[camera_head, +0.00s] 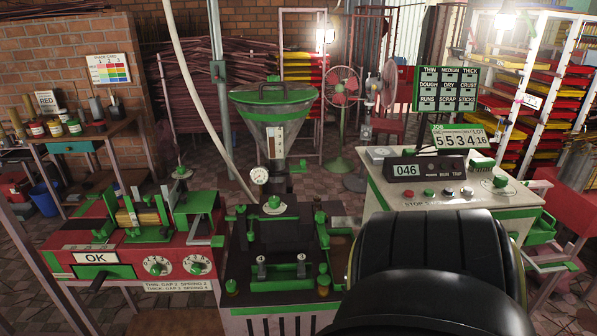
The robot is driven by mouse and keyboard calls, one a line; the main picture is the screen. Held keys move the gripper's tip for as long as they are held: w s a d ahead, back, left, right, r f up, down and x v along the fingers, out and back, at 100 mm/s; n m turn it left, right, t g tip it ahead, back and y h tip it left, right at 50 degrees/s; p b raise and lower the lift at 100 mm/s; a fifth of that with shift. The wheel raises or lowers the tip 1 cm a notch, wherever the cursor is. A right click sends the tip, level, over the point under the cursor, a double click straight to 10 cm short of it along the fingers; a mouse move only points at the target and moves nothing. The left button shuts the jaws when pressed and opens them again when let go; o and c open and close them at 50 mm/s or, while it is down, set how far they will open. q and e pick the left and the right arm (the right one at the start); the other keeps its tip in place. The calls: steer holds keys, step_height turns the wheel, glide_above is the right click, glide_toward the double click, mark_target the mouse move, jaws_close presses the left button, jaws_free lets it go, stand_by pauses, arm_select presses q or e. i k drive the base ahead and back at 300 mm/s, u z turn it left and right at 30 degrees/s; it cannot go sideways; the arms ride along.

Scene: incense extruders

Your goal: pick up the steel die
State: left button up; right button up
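I cannot make out the steel die for certain. The extruder (272,225) stands in the middle, with a clear hopper (272,115) and a round pressure gauge (260,176). Two small upright silvery parts with green fittings, a left one (262,267) and a right one (301,266), sit on its front top; whether either is a die I cannot tell. Neither gripper is in view. A large black arm link of mine fills the lower right and hides part of the extruder's right side and the console's front.
A red machine (135,235) with an "OK" panel stands left of the extruder. A pale control console (450,190) with counter displays stands right. A side table (90,130) with jars is at far left. Fans (341,87) and racks of trays (560,80) stand behind.

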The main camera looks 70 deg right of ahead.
mark_target(316, 198)
steer(key=z, duration=0.8)
steer(key=i, duration=1.3)
steer(key=z, duration=1.3)
